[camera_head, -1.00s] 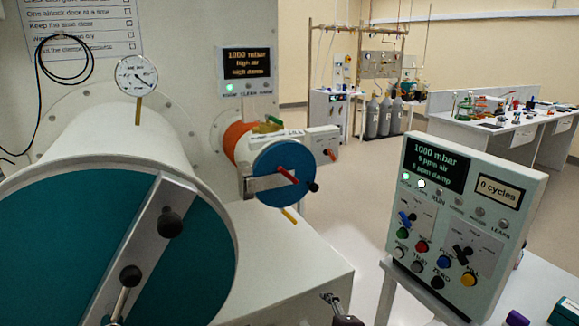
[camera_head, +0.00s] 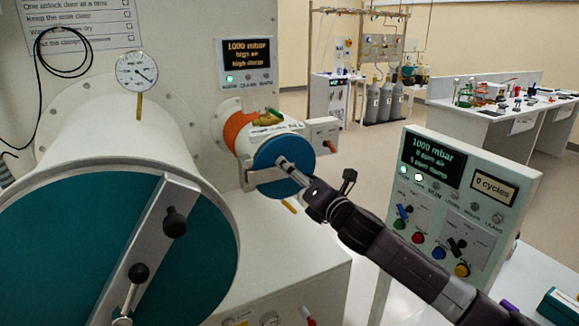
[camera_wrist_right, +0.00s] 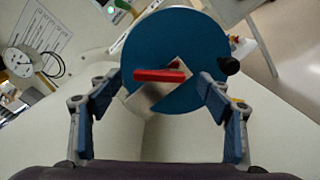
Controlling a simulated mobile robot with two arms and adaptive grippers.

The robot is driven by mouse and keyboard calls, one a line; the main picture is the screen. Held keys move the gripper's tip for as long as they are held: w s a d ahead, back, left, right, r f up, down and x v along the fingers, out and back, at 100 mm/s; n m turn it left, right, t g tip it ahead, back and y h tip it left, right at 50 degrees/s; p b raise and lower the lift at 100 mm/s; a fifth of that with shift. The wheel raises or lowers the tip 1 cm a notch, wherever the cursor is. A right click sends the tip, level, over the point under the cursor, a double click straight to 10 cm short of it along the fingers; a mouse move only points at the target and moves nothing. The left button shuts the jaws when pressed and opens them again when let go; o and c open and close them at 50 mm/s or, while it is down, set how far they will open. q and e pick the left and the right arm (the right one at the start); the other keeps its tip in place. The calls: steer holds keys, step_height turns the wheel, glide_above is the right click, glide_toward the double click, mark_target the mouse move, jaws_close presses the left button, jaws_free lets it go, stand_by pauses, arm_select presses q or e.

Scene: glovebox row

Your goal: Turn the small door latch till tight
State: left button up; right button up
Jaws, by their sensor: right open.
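The small door (camera_head: 268,158) is a round blue disc on the end of the small white airlock tube, and my right arm partly covers it. In the right wrist view the small door (camera_wrist_right: 190,45) faces me. Its latch, a red bar handle (camera_wrist_right: 158,75) on a metal plate, lies roughly level in that view. My right gripper (camera_head: 284,164) is in front of the small door. In the wrist view its two fingers stand apart (camera_wrist_right: 162,78), one on each side of the latch, with no contact visible. My left gripper does not show.
The large blue-green door (camera_head: 75,245) with its metal bar and black knobs fills the left foreground. A control panel (camera_head: 460,200) stands right of my right arm. A pressure gauge (camera_head: 137,71) sits above the large tube. A black knob (camera_wrist_right: 230,66) is at the small door's edge.

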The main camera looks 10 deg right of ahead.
steer(key=shift+p+x, duration=0.3)
steer(key=shift+x, duration=1.65)
steer(key=shift+s, duration=0.1)
steer(key=shift+c, duration=0.2)
steer(key=c, duration=1.1)
steer(key=shift+c, duration=0.2)
